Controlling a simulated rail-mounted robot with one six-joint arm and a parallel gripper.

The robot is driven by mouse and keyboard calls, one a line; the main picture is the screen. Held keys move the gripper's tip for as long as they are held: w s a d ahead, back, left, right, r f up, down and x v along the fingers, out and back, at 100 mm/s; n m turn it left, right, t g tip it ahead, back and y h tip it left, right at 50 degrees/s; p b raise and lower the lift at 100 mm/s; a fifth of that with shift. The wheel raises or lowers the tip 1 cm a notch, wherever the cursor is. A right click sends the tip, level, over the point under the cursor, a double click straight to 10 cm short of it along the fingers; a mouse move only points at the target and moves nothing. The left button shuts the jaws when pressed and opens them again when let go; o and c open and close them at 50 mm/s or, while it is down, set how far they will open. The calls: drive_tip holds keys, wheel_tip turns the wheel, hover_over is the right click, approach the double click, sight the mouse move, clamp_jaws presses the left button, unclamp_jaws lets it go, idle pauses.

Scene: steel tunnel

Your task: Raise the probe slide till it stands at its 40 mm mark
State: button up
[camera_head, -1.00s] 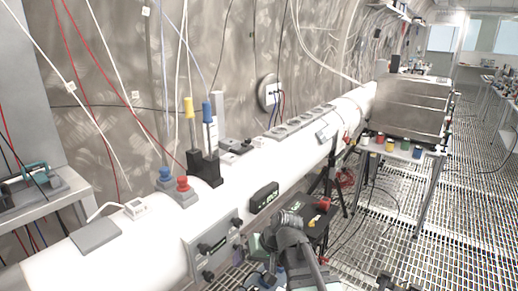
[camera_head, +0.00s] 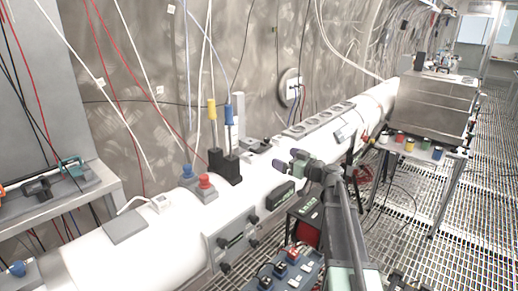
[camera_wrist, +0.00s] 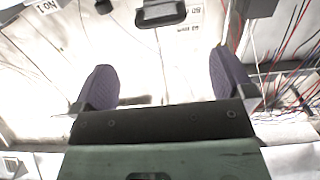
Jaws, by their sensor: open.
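Two upright probes stand on black blocks on the white pipe (camera_head: 92,262) in the head view: one yellow-topped (camera_head: 211,110), one blue-topped (camera_head: 229,115). A pale upright strip (camera_head: 239,106) stands behind the blue one; its marks are too small to read. I cannot tell for certain which part is the probe slide. My gripper (camera_head: 289,161) is open and empty, above the pipe to the right of the probes and apart from them. In the wrist view, its purple-grey fingers (camera_wrist: 165,76) are spread. Beyond them are a black handle-like part (camera_wrist: 160,13) and small printed mm marks.
Red and blue knobs (camera_head: 204,186) stand left of the probes. A black box (camera_head: 283,193) is on the pipe's front, below my gripper. A metal cabinet (camera_head: 432,104) stands at the right. Cables hang along the wall.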

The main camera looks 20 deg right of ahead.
sight(265, 150)
drive_tip(key=x, duration=1)
drive_tip(key=shift+w+a, duration=0.2)
drive_tip(key=shift+c, duration=0.3)
drive_tip(key=c, duration=1.1)
drive_tip(key=shift+o, duration=0.2)
wheel_tip(265, 150, up, 9)
drive_tip(key=p, duration=0.8)
drive_tip(key=shift+w+f+p, duration=0.1)
drive_tip(key=shift+f+p, duration=0.05)
drive_tip(key=shift+p, duration=0.25)
drive_tip(key=shift+f, duration=0.1)
drive_tip(key=o, duration=1.1)
drive_tip(key=v, duration=1.1)
